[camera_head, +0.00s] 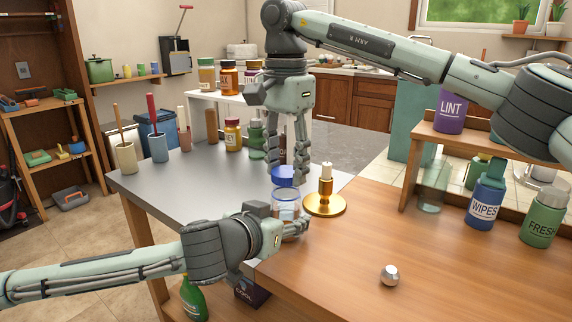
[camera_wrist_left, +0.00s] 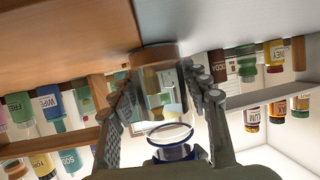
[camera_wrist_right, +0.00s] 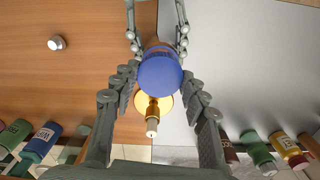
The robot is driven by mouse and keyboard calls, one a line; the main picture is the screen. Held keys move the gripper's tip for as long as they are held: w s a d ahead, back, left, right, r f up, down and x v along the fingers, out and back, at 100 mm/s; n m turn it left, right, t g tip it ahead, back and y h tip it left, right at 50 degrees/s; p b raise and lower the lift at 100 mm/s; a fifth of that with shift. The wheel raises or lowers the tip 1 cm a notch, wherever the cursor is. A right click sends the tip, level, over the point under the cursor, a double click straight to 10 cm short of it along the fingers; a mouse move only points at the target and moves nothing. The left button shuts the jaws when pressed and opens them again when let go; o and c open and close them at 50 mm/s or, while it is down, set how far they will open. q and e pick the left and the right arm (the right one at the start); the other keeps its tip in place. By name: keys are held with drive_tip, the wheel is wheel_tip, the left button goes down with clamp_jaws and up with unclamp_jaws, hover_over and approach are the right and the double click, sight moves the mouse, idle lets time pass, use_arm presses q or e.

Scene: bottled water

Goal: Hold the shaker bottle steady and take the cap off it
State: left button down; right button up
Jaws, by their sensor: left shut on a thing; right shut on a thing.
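I cannot tell surely whether the cap still touches the rim. My right gripper (camera_head: 286,169) points down from above and is shut on the cap, which shows between its fingers in the right wrist view (camera_wrist_right: 160,76).
A gold candle holder (camera_head: 324,205) with a candle stands close to the right of the bottle. A small silver knob (camera_head: 389,275) lies on the wooden top. Wipes (camera_head: 485,201) and fresh (camera_head: 543,220) bottles stand at the right. The front wooden surface is mostly clear.

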sight(286, 171)
drive_tip(key=shift+r, duration=2)
use_arm(q)
drive_tip(key=c, duration=0.7)
unclamp_jaws()
